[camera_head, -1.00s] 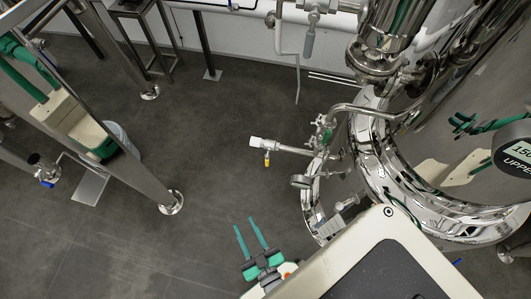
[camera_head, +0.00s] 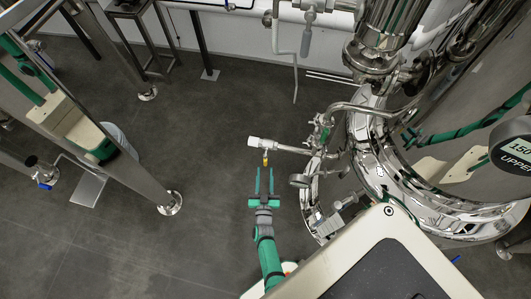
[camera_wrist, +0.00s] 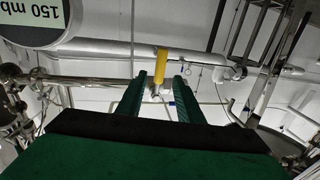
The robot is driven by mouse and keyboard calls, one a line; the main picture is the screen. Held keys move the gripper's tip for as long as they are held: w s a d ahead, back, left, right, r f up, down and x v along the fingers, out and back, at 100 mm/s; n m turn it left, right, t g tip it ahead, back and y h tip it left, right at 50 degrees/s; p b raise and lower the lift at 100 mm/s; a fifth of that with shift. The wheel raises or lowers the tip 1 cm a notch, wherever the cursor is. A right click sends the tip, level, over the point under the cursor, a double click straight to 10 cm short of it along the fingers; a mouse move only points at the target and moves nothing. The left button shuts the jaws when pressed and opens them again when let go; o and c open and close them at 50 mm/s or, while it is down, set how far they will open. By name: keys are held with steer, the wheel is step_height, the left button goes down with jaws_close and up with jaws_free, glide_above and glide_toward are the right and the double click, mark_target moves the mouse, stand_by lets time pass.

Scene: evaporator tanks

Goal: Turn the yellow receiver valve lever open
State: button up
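The yellow valve lever (camera_head: 265,157) hangs below a white-ended horizontal pipe fitting (camera_head: 262,143) that sticks out left of the steel tank. My gripper (camera_head: 264,172) is open, its two green fingers pointing up the picture at the lever from just below. In the wrist view the lever (camera_wrist: 160,62) shows as a yellow bar ahead, between and slightly beyond the tips of my gripper's fingers (camera_wrist: 160,80). I see no clear contact between fingers and lever. The palm and dark pad fill the lower part of the wrist view.
The shiny steel tank (camera_head: 385,165) with pipes and a small round gauge (camera_head: 299,181) stands close on the right. A steel frame leg (camera_head: 165,198) stands at left. The grey floor (camera_head: 215,130) between them is clear. A digital gauge (camera_wrist: 35,15) is at the wrist view's upper left.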

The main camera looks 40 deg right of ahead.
steer(key=x, duration=1)
steer(key=shift+d, duration=0.2)
steer(key=shift+w, duration=0.1)
